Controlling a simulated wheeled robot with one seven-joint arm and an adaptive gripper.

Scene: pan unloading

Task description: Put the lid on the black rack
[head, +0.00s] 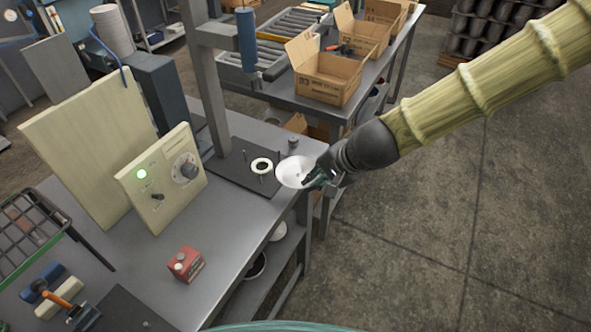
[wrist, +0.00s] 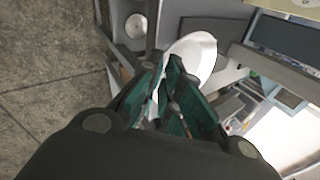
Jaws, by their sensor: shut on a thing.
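A white round lid (head: 292,170) is held at the right end of the grey bench, above or just past its edge. My gripper (head: 316,179) is shut on its right side. In the wrist view the lid (wrist: 203,58) sticks out beyond the green fingers of my gripper (wrist: 172,92), tilted; its held edge is partly hidden by them. The black rack (head: 22,228), a dark open grille with a green front edge, stands at the far left, cut off by the picture edge. My gripper is far from it, across the bench.
Between them on the bench stand a cream control box (head: 163,178) with a dial, a tall cream panel (head: 85,135), a red box (head: 186,264) and an orange-handled tool (head: 60,297). A grey post (head: 207,90) rises behind.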

